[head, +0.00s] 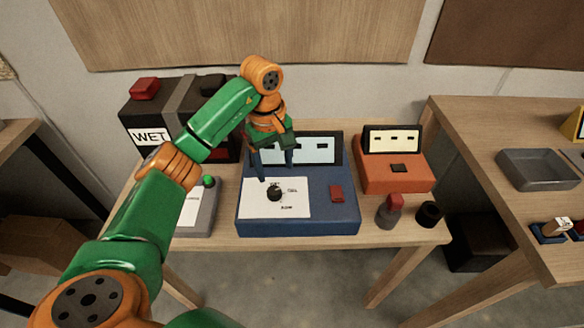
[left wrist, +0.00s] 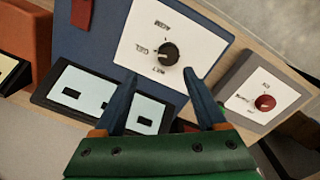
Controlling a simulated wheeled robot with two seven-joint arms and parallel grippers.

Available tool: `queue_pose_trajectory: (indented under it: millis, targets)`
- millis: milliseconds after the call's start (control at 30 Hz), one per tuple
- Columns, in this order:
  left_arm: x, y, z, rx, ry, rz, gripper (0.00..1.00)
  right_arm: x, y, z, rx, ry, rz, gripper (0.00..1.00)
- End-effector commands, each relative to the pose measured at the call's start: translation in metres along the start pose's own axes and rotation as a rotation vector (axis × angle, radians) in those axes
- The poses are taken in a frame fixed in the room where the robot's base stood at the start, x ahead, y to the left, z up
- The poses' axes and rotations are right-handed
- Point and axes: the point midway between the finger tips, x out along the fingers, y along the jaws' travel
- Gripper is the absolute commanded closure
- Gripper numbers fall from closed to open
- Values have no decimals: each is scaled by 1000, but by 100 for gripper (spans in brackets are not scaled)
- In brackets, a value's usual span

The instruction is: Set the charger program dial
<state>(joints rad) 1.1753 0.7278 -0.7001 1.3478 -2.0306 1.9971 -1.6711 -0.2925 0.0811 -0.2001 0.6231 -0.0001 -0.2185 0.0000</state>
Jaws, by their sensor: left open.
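The blue charger (head: 330,213) stands on the wooden table. On its white panel (head: 250,204) is a black round program dial (head: 274,193) with small labels around it. The dial also shows in the left wrist view (left wrist: 168,55); which label it points at is hard to tell. My left gripper (head: 275,168) is open and empty, its fingers pointing down just behind and above the dial. In the left wrist view, the two fingertips (left wrist: 160,73) are spread to either side below the dial, apart from it. My right gripper is not in view.
A display screen (head: 322,151) rises at the charger's back, with a red switch (head: 336,193) on its right. An orange box (head: 390,178) stands to the right, a dark "WET" box (head: 133,110) behind left, and a grey box (head: 205,211) to the left. Small items stand front right.

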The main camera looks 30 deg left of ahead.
Motion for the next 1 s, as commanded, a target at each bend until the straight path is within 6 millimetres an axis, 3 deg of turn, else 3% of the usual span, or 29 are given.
queue_pose_trajectory:
  millis: [400, 667, 767, 933, 1000]
  targets:
    - [64, -1, 0, 1, 2, -4, 27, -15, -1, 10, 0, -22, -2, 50]
    - [70, -1, -1, 1, 3, -2, 27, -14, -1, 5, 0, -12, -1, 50]
    - [70, -1, -1, 1, 3, -2, 48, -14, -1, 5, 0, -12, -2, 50]
    - [70, -1, -1, 0, 2, -3, 94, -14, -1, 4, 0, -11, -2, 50]
    - [70, -1, -1, 0, 2, -3, 100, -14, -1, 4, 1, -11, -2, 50]
